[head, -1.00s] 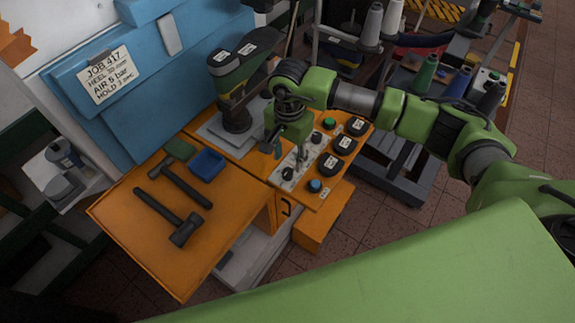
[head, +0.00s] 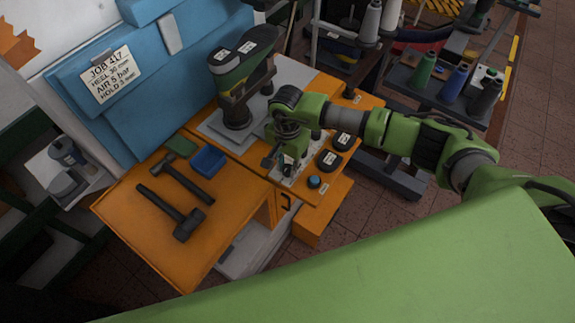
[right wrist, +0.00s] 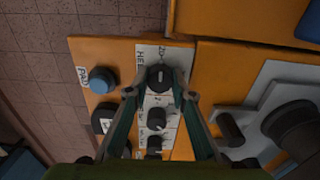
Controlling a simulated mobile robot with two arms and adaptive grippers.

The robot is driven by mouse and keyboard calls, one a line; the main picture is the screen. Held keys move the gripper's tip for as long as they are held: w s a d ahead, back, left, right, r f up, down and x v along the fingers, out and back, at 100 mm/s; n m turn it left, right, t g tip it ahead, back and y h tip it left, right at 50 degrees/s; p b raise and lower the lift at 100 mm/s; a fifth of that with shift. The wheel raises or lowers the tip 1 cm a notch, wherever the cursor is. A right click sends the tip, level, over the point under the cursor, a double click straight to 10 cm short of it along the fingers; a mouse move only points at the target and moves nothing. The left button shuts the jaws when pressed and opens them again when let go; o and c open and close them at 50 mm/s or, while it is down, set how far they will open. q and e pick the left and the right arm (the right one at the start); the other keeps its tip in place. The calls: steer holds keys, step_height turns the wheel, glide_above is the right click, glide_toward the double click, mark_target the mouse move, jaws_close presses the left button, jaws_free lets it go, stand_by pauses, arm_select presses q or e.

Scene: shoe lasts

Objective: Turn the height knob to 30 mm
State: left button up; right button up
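The height knob (right wrist: 160,77) is round and black with a pale pointer mark. It sits on a white label strip with "HEE" and "20" legible; the exact setting is too small to read. My right gripper (right wrist: 155,84) is open, with one fingertip on each side of this knob in the right wrist view. I cannot tell whether the fingers touch it. In the head view the right gripper (head: 279,163) points down over the near end of the control panel (head: 326,190) and partly covers the knobs. My left gripper is not in view.
Two more black knobs (right wrist: 156,119) are in line with the height knob. A blue button (head: 314,182) and black buttons (head: 329,160) sit beside them. The shoe last (head: 246,62) stands behind. Hammers (head: 172,212) and a blue tray (head: 208,160) lie on the orange bench.

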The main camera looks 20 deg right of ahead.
steer(key=m+b, duration=0.3)
steer(key=shift+f, duration=0.15)
steer(key=m+b, duration=0.4)
steer(key=m, duration=0.1)
steer(key=shift+m+b, duration=0.3)
steer(key=m+b, duration=0.3)
steer(key=m, duration=0.1)
steer(key=shift+m, duration=0.3)
steer(key=shift+r+m+b, duration=0.2)
steer(key=shift+m+b, duration=1.15)
steer(key=shift+m, duration=0.95)
steer(key=o, duration=1.1)
